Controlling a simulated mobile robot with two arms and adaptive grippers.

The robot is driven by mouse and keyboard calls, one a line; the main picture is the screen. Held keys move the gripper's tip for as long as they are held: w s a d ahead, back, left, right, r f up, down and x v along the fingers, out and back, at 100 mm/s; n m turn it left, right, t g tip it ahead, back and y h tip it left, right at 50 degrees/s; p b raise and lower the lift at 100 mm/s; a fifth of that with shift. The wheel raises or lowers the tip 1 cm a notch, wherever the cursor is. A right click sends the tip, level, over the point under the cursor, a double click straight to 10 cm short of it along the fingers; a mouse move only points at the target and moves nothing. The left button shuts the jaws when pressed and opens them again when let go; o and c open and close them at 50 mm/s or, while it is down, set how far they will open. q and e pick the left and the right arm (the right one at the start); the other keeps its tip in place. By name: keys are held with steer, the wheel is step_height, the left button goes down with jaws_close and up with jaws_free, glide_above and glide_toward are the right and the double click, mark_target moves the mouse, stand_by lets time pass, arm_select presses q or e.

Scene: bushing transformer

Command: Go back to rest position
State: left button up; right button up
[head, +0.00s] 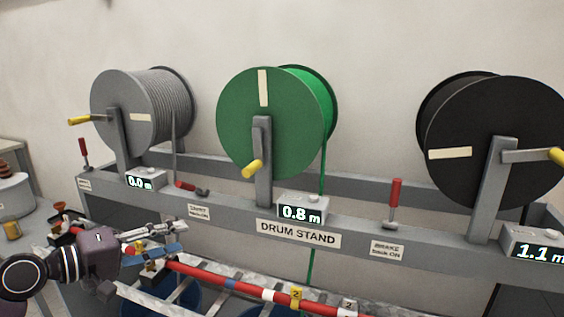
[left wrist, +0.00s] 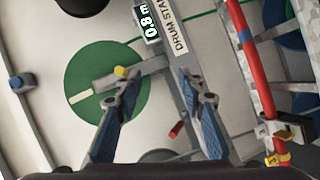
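My left gripper (head: 176,237) is at the lower left of the head view, in front of the drum stand (head: 365,235) and above the red pole (head: 215,278). In the left wrist view my left gripper (left wrist: 155,82) has its two blue-padded fingers spread wide with nothing between them. The green drum (left wrist: 85,80) and the stand's label (left wrist: 180,40) lie beyond the fingers there. My right gripper is in neither view.
The stand carries a grey drum (head: 125,110), a green drum (head: 250,115) and a black drum (head: 480,125). Displays read 0.0 m, 0.8 m and 1.1 m. A red brake lever (head: 396,195) stands upright. A green cable (head: 323,165) hangs from the middle drum.

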arm_select(q)
steer(key=s+d+f+m+g+y, duration=0.25)
steer(key=s+f, duration=0.35)
steer(key=f, duration=0.6)
steer(key=s+d+f+m+g+y, duration=0.2)
steer(key=s+d+f, duration=0.2)
steer(key=s+f, duration=0.55)
steer(key=s+a+f+m+g+y, duration=0.2)
steer(key=s+f+y, duration=0.1)
steer(key=s+f, duration=0.55)
steer(key=s+a+f+m+g+y, duration=0.1)
steer(key=s+a+f+m+y, duration=0.3)
steer(key=s, duration=0.7)
step_height(320, 180, down, 25)
steer(key=d+n+g+h, duration=0.1)
steer(key=d+n, duration=0.1)
steer(key=s+a+f+g, duration=0.1)
steer(key=s+a+f, duration=0.1)
steer(key=s+f, duration=1.6)
steer(key=shift+s+a+g, duration=0.3)
steer(key=shift+a+g, duration=0.05)
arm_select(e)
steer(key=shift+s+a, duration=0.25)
